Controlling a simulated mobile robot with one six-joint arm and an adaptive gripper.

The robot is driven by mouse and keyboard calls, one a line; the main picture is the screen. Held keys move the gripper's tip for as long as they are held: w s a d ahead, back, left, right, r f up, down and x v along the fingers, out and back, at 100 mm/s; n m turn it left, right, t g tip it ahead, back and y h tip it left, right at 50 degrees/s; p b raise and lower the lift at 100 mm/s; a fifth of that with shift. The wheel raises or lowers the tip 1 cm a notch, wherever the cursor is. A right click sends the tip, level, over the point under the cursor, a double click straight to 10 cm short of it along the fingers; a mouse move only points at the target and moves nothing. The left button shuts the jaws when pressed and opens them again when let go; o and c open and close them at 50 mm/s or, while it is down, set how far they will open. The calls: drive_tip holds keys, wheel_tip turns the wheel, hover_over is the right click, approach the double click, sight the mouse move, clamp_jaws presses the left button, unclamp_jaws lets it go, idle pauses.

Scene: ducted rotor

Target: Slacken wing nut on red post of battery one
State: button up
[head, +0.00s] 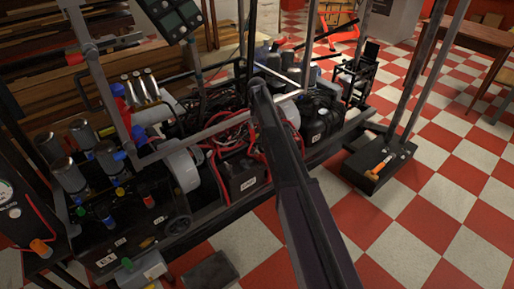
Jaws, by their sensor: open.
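A black battery-like box (243,177) with a white label sits low in the middle of the machine frame, with red cables around its top and side. A second black box with a small label (320,124) stands to its right, farther back. I cannot tell which is battery one. The red post and the wing nut are too small or hidden to make out. A dark arm link (305,210), which looks like mine, runs up from the bottom edge and crosses in front of the gap between the boxes. My gripper does not show.
Grey frame bars (207,133) cross above the boxes. A cluster of cylinders and coloured knobs (100,170) fills the left. A black base with upright posts (378,165) stands at right. The red and white checkered floor (440,215) is open at the lower right.

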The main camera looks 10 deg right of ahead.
sight(257, 151)
drive_tip(key=shift+f+b, duration=5.5)
drive_tip(key=shift+f, duration=0.3)
clamp_jaws()
